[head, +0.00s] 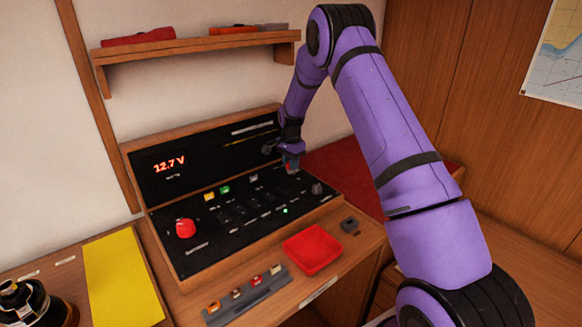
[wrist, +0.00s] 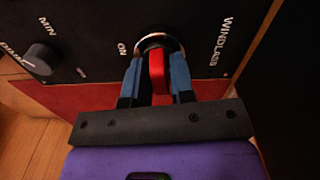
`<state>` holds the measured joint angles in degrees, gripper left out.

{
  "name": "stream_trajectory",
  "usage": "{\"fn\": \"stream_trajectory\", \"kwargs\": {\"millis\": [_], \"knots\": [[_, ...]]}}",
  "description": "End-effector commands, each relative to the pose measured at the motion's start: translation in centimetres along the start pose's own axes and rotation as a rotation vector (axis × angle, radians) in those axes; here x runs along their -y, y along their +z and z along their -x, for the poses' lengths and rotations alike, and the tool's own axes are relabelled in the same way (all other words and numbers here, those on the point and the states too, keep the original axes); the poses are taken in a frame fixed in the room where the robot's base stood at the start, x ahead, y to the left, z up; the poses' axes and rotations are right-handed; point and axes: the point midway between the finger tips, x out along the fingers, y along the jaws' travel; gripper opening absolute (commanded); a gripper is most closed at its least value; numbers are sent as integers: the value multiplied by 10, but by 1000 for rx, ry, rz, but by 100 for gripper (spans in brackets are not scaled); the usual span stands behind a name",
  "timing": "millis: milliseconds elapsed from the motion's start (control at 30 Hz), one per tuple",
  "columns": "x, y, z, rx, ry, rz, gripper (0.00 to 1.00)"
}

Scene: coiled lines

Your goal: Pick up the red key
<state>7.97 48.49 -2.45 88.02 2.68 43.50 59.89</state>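The red key (wrist: 157,72) stands in a round metal-ringed key switch (wrist: 160,44) beside the WINDLASS label on the black panel, in the wrist view. My gripper (wrist: 156,65) has its two blue-tipped fingers on either side of the key, with narrow gaps between the fingers and the key. In the head view my gripper (head: 291,160) is low over the right back part of the console (head: 245,207), and it mostly hides the key there.
A knob (wrist: 41,58) is left of the switch in the wrist view. A red tray (head: 313,250) and a grey holder with several small coloured items (head: 247,296) lie before the console. A red mushroom button (head: 185,228) is at its left. A shelf (head: 195,46) hangs above.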

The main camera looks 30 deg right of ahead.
Motion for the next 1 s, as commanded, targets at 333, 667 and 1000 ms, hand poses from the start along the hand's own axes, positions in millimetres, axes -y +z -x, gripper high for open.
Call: {"fn": "stream_trajectory", "kwargs": {"millis": [333,667,1000], "knots": [[0,0,0,0,-1,0,0],[0,0,19,-2,-2,0,0],[-26,16,39,1,2,1,0]]}}
